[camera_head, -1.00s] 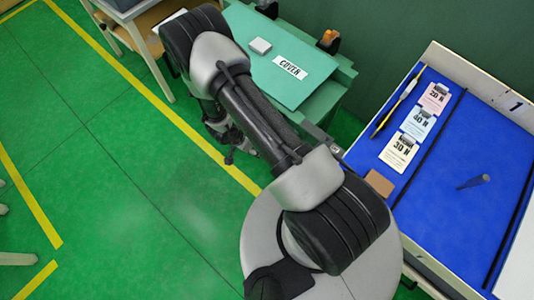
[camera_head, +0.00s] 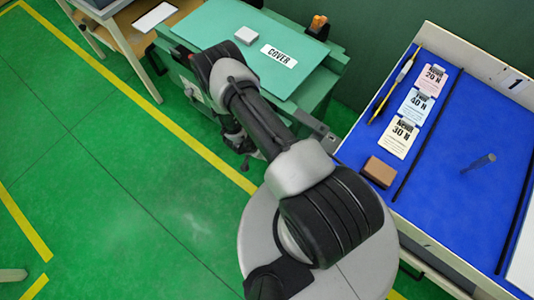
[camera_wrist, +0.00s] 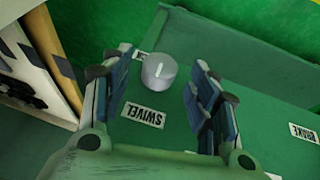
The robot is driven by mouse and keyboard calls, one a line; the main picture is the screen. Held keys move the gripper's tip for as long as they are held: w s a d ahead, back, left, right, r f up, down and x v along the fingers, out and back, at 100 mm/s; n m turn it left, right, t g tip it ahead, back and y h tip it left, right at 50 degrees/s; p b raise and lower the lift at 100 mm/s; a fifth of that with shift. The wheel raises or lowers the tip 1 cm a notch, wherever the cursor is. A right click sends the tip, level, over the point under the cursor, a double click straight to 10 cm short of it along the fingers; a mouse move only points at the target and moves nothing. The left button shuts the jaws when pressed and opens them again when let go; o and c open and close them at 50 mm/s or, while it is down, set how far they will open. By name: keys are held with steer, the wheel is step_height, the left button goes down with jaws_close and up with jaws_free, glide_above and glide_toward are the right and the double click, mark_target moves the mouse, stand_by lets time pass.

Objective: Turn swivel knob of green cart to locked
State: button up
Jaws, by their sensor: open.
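In the head view, the green cart (camera_head: 215,30) carries a COVER label (camera_head: 279,56). My arm hides the knob there.
A BRAKE label (camera_wrist: 304,133) is at the right of the panel. In the head view, a blue-lined tray (camera_head: 455,130) with cards and a brown block (camera_head: 379,171) stands right of the cart. A wooden table (camera_head: 140,25) stands left. Green floor (camera_head: 100,150) is open at the left.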

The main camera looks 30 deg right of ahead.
steer(key=shift+x, duration=1.25)
steer(key=shift+c, duration=0.5)
steer(key=c, duration=1)
